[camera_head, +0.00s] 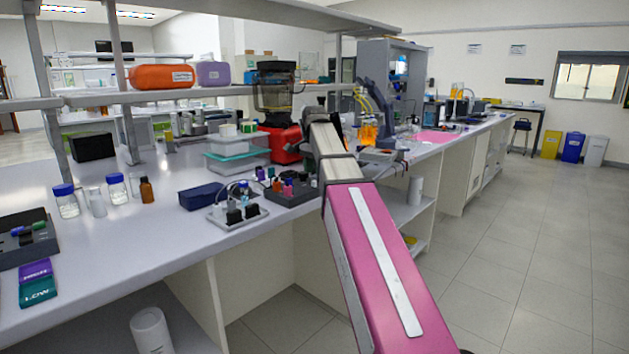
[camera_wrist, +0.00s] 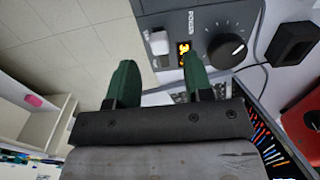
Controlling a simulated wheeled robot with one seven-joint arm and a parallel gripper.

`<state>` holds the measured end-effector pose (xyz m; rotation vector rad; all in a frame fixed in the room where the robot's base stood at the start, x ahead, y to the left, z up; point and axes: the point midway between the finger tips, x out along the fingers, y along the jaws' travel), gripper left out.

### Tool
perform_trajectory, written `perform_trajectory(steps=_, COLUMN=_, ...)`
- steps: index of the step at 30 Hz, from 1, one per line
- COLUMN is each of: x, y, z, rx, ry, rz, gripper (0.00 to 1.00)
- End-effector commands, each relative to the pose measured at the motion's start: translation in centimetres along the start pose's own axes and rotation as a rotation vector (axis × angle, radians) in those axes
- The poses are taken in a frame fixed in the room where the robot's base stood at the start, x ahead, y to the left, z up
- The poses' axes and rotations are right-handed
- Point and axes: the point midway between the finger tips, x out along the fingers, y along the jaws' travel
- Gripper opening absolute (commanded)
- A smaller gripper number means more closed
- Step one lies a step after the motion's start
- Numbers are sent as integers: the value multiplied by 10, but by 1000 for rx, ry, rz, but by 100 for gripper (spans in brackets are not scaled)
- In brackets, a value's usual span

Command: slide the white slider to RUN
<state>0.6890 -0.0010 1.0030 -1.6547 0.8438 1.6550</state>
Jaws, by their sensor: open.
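The white slider (camera_wrist: 158,42) sits on the face of a grey control unit (camera_wrist: 206,12) at the top of the wrist view, beside a lit orange display (camera_wrist: 184,52) and a round black knob (camera_wrist: 227,50). A RUN label cannot be read. My gripper (camera_wrist: 159,66) is open and empty, its two green fingers apart. The slider appears between the fingertips in the picture, and I see no contact. In the head view, my pink arm reaches toward the bench and hides the gripper. The slider cannot be made out there.
A black block (camera_wrist: 292,43) with a cable lies right of the knob in the wrist view. In the head view, flasks of orange liquid (camera_head: 368,132) and a red-based blender (camera_head: 279,140) stand near my arm's far end. The floor (camera_head: 520,240) at right is clear.

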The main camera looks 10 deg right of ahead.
Motion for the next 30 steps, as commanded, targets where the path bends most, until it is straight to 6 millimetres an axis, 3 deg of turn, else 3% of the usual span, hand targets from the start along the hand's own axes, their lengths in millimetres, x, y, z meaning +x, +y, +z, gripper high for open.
perform_trajectory(steps=3, x=19, y=1, z=1, rx=0, ry=-1, rz=1, gripper=47)
perform_trajectory(steps=9, x=36, y=0, z=0, rx=0, ry=0, rz=1, gripper=47)
perform_trajectory(steps=20, x=40, y=0, z=0, rx=0, ry=0, rz=0, gripper=47)
perform_trajectory(steps=25, x=40, y=0, z=0, rx=0, ry=0, rz=0, gripper=0)
perform_trajectory(steps=30, x=40, y=0, z=-2, rx=0, ry=0, rz=0, gripper=0)
